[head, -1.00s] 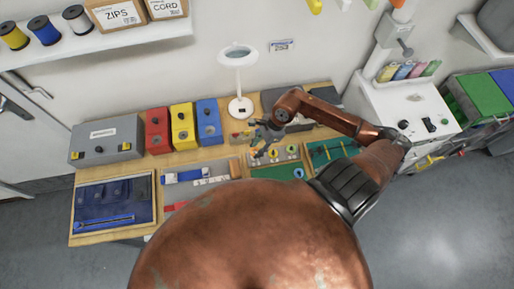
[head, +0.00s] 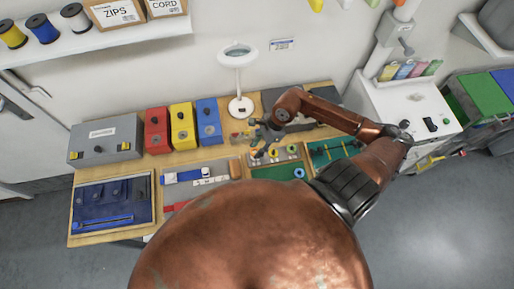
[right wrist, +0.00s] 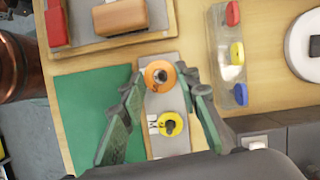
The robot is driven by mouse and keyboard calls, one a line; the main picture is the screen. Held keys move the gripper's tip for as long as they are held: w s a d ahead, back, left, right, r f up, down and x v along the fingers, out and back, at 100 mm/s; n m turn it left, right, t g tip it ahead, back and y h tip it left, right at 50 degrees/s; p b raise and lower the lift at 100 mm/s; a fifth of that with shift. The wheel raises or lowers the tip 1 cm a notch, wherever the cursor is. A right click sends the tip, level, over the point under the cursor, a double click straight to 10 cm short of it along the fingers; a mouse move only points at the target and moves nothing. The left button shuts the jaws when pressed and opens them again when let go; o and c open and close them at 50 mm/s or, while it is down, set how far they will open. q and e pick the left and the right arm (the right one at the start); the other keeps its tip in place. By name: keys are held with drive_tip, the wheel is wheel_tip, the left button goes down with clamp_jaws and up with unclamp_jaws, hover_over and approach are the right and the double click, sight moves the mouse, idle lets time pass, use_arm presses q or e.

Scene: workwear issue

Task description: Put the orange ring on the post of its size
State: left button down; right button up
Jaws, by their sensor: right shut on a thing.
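The orange ring (right wrist: 160,76) is between the fingertips of my right gripper (right wrist: 161,80) in the right wrist view. The gripper is shut on it, one finger on each side. The ring lies over the grey post board (right wrist: 166,145); a dark centre shows in its hole, but I cannot tell whether the ring is around a post or above it. A yellow ring (right wrist: 170,124) sits around a dark post beside it, next to a letter label. In the head view my right gripper (head: 258,151) is small over the board. My left gripper is not in view.
A green mat (right wrist: 85,115) lies beside the board. A clear tray (right wrist: 222,60) with red, yellow and blue pieces stands on the other side. In the head view, a teal ring (head: 299,173) lies in front, and a lamp (head: 240,105) stands behind.

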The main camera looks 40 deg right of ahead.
drive_tip(key=shift+f+b, duration=0.75)
drive_tip(key=shift+b, duration=0.1)
idle(0.9)
drive_tip(key=o, duration=0.8)
drive_tip(key=shift+o, duration=0.2)
drive_tip(key=o, duration=0.4)
drive_tip(key=shift+c, duration=0.2)
wheel_tip(320, 180, up, 7)
drive_tip(key=p, duration=0.3)
drive_tip(key=shift+p, duration=0.3)
